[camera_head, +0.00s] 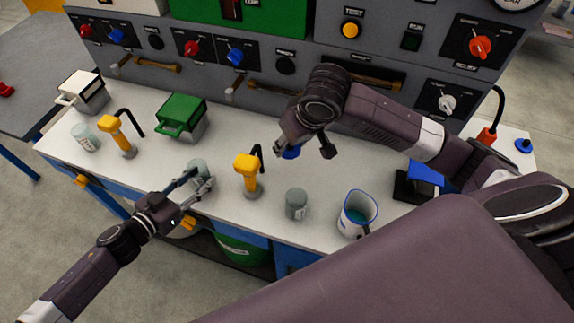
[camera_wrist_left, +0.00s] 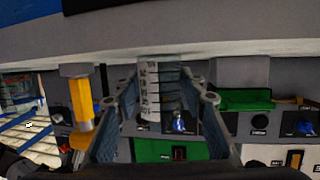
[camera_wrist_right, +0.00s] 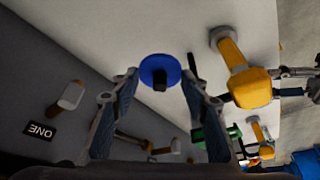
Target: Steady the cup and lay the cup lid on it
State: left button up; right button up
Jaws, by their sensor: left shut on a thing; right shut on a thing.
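The cup (camera_head: 198,167) is a small grey-green cylinder standing on the white bench top. My left gripper (camera_head: 203,181) is shut around it from the front; the cup, with dark scale marks, also shows between the fingers in the left wrist view (camera_wrist_left: 150,90). The cup lid is a blue disc with a dark knob, seen between the fingers in the right wrist view (camera_wrist_right: 160,70). My right gripper (camera_head: 306,150) is shut on the lid and holds it to the right of the cup, apart from it. In the head view the lid (camera_head: 291,153) is partly hidden by a finger.
A yellow-headed post (camera_head: 248,175) stands between the cup and my right gripper. Another yellow post (camera_head: 120,138), a marked cup (camera_head: 85,137) and a green box (camera_head: 182,113) are left. A grey cup (camera_head: 296,204) and a jug (camera_head: 358,210) stand near the front edge.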

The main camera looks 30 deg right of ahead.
jog(key=w+d+r, duration=0.2)
jog(key=w+d, duration=0.1)
jog(key=w, duration=0.1)
jog(key=w+a+r+n+y, duration=0.1)
jog(key=a+n, duration=0.2)
jog(key=a, duration=0.6)
jog(key=w+a+n+g+y, duration=0.1)
jog(key=a+n, duration=0.1)
jog(key=a, duration=0.6)
jog(key=w+a+r+n+y, duration=0.1)
jog(key=w+a+n, duration=0.15)
jog(key=a, duration=0.65)
jog(key=shift+n, duration=0.25)
jog(key=shift+s+d+f, duration=0.1)
jog(key=shift+s+f, duration=0.05)
jog(key=shift+f, duration=0.8)
jog(key=shift+s+d+f, duration=0.1)
jog(key=shift+s+f, duration=0.05)
jog(key=shift+f, duration=0.8)
jog(key=shift+s+f, duration=0.15)
jog(key=shift+f, duration=0.8)
jog(key=o, duration=1.5)
